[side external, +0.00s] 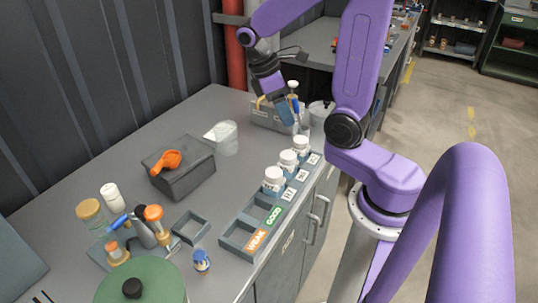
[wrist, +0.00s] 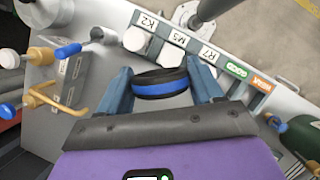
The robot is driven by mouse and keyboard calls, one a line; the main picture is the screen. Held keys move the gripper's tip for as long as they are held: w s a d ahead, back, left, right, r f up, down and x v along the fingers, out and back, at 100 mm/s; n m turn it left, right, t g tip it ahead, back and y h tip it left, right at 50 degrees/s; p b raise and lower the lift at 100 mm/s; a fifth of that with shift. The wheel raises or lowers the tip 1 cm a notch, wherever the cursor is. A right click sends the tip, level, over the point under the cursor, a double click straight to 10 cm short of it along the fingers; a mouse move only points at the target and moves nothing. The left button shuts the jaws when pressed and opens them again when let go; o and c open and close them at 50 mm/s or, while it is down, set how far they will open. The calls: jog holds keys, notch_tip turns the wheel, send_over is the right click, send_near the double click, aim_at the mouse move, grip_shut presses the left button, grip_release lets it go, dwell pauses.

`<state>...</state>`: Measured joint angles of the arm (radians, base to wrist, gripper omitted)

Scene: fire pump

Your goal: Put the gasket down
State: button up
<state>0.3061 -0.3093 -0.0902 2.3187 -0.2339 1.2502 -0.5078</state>
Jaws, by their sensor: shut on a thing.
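The gasket (wrist: 160,83) is a black ring with a blue band, held between the two blue-grey fingers of my gripper (wrist: 162,88) in the wrist view. In the side external view my gripper (side external: 287,112) is over the far end of the bench, beyond the white-capped bottles. I cannot make out the gasket there. How high the gasket is above the bench is unclear.
A grey block with an orange item (side external: 166,160) and a clear beaker (side external: 226,138) stand mid-bench. A grey fixture with yellow and blue handles (wrist: 70,80) is beside my gripper.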

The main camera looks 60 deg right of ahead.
jog(key=s+d+m, duration=0.2)
jog(key=s+m, duration=0.1)
jog(key=s, duration=0.2)
send_over(273, 155)
jog(key=shift+y, duration=0.4)
jog(key=f, duration=1.5)
jog(key=shift+w+a, duration=0.25)
jog(key=shift+w, duration=0.15)
jog(key=f, duration=0.3)
jog(key=shift+w+d+f, duration=0.1)
jog(key=shift+w+f, duration=0.05)
jog(key=shift+w, duration=0.1)
jog(key=shift+f, duration=0.3)
jog(key=shift+c, duration=0.7)
jog(key=shift+f, duration=0.15)
jog(key=o, duration=0.9)
